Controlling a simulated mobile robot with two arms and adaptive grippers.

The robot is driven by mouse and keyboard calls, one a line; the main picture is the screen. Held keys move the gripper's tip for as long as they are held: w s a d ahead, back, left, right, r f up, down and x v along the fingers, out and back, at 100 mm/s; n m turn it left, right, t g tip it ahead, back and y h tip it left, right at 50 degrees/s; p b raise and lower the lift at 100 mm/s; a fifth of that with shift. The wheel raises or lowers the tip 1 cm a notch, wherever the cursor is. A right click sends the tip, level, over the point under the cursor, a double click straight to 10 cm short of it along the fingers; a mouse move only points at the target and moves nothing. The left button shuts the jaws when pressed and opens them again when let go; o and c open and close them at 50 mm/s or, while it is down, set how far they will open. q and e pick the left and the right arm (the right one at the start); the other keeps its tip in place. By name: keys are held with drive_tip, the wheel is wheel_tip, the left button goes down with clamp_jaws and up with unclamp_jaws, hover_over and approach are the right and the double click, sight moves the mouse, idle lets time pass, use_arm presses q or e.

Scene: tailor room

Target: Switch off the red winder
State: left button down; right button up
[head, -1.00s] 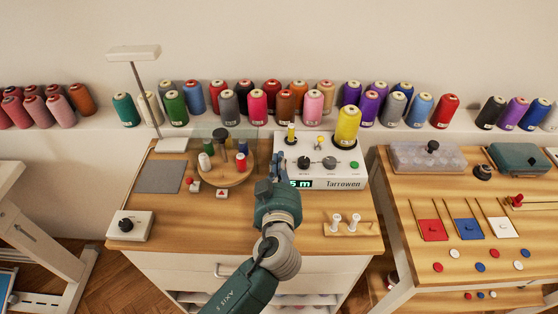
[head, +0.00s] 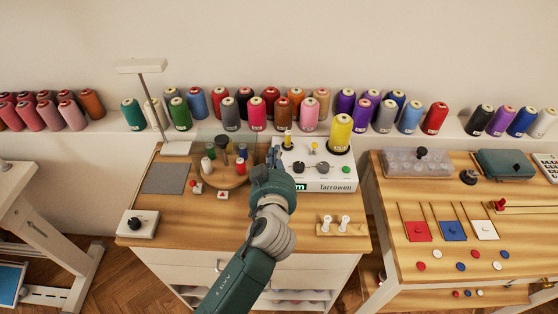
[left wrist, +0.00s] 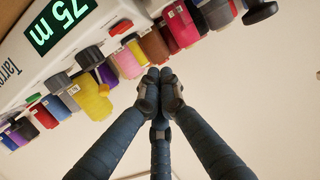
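A white winding machine (head: 339,177) marked Tarrowen stands at the back of the middle bench, with a yellow cone on top, dark knobs and a green button (head: 346,169). Its green display (left wrist: 60,24) reads 75 m in the left wrist view. I see no winder with a red body; a small red part (head: 500,205) sits on a wooden piece on the right table, and I cannot tell what it is. My left gripper (head: 275,153) is by the machine's left end, partly covering it. In the left wrist view its fingertips (left wrist: 160,76) are together and empty. My right gripper is not in view.
A round wooden spool stand (head: 229,174) with a clear shield is just left of my gripper. A lamp (head: 142,66), a control box with a black knob (head: 137,223) and a two-peg wooden holder (head: 343,227) stand around. Thread cones line the back ledge.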

use_arm(q)
drive_tip(key=b+v, duration=0.1)
drive_tip(key=v, duration=0.7)
drive_tip(key=shift+s+r, duration=0.3)
drive_tip(key=shift+r, duration=0.05)
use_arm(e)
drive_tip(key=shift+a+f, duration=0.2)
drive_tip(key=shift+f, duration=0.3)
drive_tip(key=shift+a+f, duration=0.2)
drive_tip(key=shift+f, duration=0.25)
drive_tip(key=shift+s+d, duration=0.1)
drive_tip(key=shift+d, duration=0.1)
